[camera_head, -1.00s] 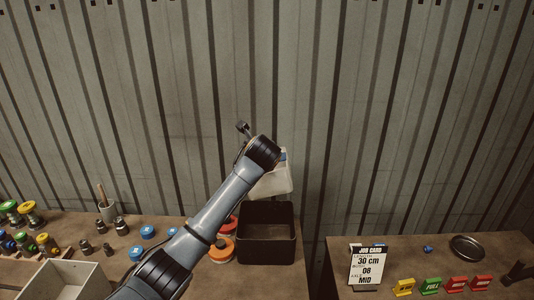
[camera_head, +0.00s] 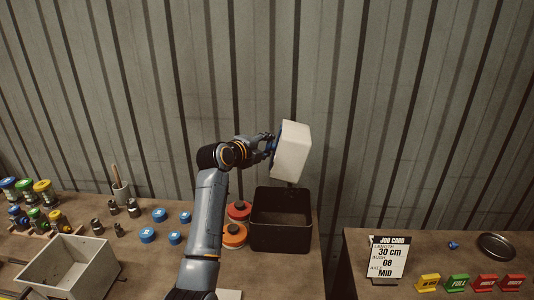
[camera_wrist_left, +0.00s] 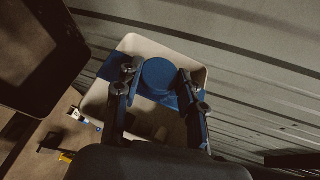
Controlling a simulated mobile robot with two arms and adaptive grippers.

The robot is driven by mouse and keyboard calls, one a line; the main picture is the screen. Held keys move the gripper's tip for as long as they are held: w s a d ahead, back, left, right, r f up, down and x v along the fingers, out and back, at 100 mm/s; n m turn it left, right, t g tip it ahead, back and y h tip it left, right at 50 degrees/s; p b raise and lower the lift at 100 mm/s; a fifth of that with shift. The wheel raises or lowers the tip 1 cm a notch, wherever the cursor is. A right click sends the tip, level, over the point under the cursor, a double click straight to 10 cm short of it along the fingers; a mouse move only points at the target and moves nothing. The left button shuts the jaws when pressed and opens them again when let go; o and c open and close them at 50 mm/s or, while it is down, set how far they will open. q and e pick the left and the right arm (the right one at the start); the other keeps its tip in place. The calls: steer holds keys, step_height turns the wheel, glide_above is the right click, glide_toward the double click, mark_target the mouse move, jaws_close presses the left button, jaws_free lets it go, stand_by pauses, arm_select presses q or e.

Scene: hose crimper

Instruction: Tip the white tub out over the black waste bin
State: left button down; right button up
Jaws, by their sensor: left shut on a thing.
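The white tub (camera_head: 292,152) is in the air above the black waste bin (camera_head: 281,232), turned on its side. My left gripper (camera_head: 270,146) is shut on the tub's blue grip, on its left side. In the left wrist view the fingers (camera_wrist_left: 157,98) hold the blue grip (camera_wrist_left: 158,75) against the pale tub (camera_wrist_left: 197,76). A small dark spot shows just under the tub, above the bin; I cannot tell what it is. The bin's inside is dark and its contents cannot be made out. My right gripper is not in view.
Orange-red spools (camera_head: 234,234) stand close to the bin's left. Several blue caps (camera_head: 147,235) and dark fittings lie further left, with a grey open box (camera_head: 75,268) in front. A gap separates the right table, with its job card (camera_head: 388,258) and dish (camera_head: 496,246).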

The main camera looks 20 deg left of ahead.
arm_select(q)
steer(key=n+b, duration=0.1)
steer(key=b, duration=0.1)
steer(key=f+n+t+h+b, duration=0.1)
steer(key=b, duration=0.1)
steer(key=f+n+b, duration=0.1)
steer(key=b, duration=0.1)
steer(key=shift+a+f+n+t+h+b, duration=0.2)
steer(key=shift+a+n+t+h+b, duration=0.1)
steer(key=shift+t+b, duration=0.1)
steer(key=shift+d, duration=0.1)
stand_by(0.5)
stand_by(2.1)
